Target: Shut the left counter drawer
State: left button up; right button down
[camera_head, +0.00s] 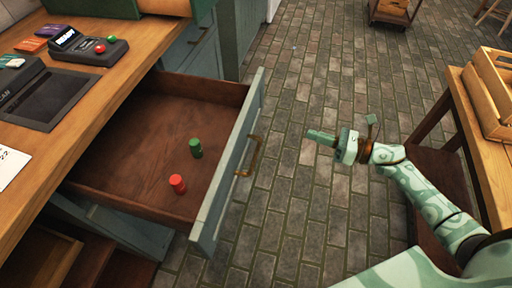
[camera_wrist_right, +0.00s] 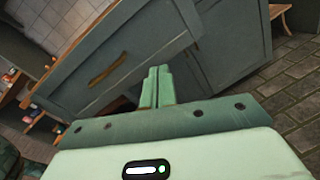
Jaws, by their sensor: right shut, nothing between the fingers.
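The counter drawer (camera_head: 140,165) stands pulled out from under the wooden counter in the head view. Its blue-grey front panel (camera_head: 226,172) carries a brass handle (camera_head: 249,157). A green cylinder (camera_head: 195,148) and a red cylinder (camera_head: 177,184) stand inside it. My right gripper (camera_head: 312,134) is shut and empty, to the right of the drawer front and apart from it. In the right wrist view the shut fingers (camera_wrist_right: 157,88) point at a blue-grey front (camera_wrist_right: 122,55) with a handle (camera_wrist_right: 108,70). My left gripper is not in view.
The wooden counter (camera_head: 125,75) at left holds a card reader (camera_head: 88,46) and a dark device (camera_head: 45,98). A wooden table (camera_head: 487,140) with a crate (camera_head: 492,90) stands at right. Brick floor (camera_head: 285,215) lies open between drawer and table.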

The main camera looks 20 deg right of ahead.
jog(key=s+a+r+n+g+y, duration=0.1)
jog(key=s+a+n, duration=0.1)
jog(key=n, duration=0.2)
jog(key=n+g+y, duration=0.1)
jog(key=n, duration=0.1)
send_near(250, 130)
jog(key=x, duration=0.5)
jog(key=shift+w+a+f, duration=0.1)
jog(key=shift+w+a, duration=0.1)
jog(key=shift+a, duration=0.05)
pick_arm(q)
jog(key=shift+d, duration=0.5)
pick_arm(e)
jog(key=shift+w+a, duration=0.35)
jog(key=shift+a, duration=0.15)
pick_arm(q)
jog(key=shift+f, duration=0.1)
pick_arm(e)
jog(key=shift+a, duration=0.1)
